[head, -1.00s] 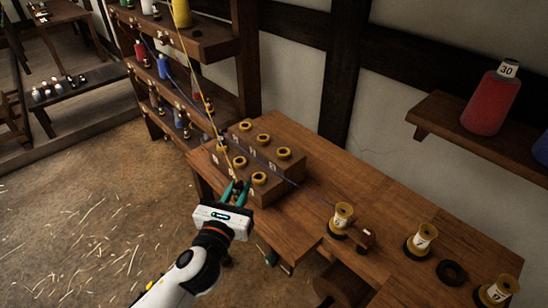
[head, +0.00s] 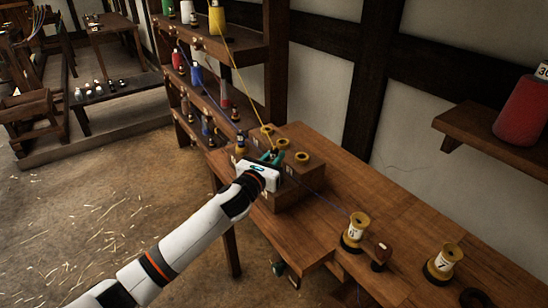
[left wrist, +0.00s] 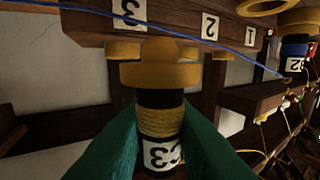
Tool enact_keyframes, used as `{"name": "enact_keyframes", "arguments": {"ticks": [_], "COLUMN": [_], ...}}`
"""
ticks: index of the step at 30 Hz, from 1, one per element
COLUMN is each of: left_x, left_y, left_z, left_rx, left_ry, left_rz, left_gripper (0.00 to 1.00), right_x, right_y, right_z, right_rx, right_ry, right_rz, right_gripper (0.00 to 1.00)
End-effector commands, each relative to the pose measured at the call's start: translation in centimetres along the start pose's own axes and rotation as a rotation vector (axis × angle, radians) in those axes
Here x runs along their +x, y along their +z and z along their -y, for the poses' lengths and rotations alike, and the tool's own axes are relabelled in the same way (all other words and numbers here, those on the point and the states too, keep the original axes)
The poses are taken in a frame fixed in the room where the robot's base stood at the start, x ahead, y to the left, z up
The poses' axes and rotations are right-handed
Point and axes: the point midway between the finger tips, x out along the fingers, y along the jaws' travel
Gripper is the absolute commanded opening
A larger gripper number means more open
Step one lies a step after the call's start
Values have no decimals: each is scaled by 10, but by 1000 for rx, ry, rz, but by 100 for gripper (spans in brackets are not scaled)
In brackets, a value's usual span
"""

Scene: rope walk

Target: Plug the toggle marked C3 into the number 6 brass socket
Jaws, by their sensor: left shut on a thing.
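My left gripper (head: 272,155) is at the stepped wooden block (head: 283,192), shut on the toggle marked C3. In the left wrist view, the toggle (left wrist: 160,118) sits between the green fingers, with yellow thread, black bands and a brass collar. Its label shows upside down. The brass stub (left wrist: 158,48) beyond the collar is visible before the block face marked 3, 2, 1. Brass rings of the upper row (head: 302,157) show behind the gripper. The gripper hides most of the lower row, and no number 6 socket label is readable. My right gripper is not in view.
A blue cord (left wrist: 200,37) crosses before the block; a yellow cord (head: 237,72) runs from the shelf rack (head: 235,48). Spools marked 6 (head: 355,228) and 7 (head: 443,262) stand on the bench (head: 395,240).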

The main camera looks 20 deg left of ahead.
Motion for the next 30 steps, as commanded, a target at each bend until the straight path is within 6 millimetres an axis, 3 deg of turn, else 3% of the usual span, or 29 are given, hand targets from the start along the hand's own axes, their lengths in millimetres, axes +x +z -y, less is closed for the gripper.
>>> {"name": "enact_keyframes", "arguments": {"ticks": [3,9,30], "left_x": [0,0,0], "left_y": [19,32,32], "left_z": [-1,0,0], "left_rx": [-1,0,0], "left_ry": [1,0,0], "left_rz": [0,-1,0], "left_gripper": [0,0,0], "right_x": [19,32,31], "right_y": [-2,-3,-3], "right_z": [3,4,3], "right_rx": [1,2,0], "right_ry": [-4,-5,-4], "right_rz": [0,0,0], "right_gripper": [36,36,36]}}
